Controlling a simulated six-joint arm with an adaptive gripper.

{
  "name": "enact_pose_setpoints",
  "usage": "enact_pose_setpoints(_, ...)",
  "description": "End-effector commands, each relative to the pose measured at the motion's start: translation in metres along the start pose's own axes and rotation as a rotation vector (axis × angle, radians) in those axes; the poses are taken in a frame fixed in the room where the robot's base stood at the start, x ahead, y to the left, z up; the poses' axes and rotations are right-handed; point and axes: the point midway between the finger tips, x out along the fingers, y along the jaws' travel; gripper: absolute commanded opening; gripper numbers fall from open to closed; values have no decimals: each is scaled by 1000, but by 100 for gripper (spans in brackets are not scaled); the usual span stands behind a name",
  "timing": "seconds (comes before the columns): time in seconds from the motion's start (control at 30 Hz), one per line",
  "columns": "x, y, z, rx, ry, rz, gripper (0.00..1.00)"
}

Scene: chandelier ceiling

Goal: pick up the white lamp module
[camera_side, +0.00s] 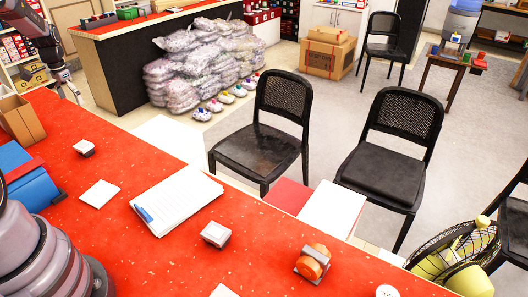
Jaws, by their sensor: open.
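Two small white blocks with darker edges, either of which could be the white lamp module, sit on the red counter. One white block (84,147) is at the left, towards the far edge. The other white block (215,234) is nearer the middle front. My gripper (70,92) is at the upper left, above and beyond the left block and apart from it. It is open and I see nothing between its fingers.
A white paper stack (178,200) and a flat white square (100,193) lie on the red counter (130,240). An orange item (313,262) sits front right. A blue box (25,180) and a brown box (20,120) stand left. Black chairs (265,145) stand beyond the counter.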

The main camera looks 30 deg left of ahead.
Motion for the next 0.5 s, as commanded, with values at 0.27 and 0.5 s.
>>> enact_pose_setpoints(0.27,55,-30,20,-7,-25,26,94)
enact_pose_setpoints(0.5,103,-27,21,-7,-25,26,94)
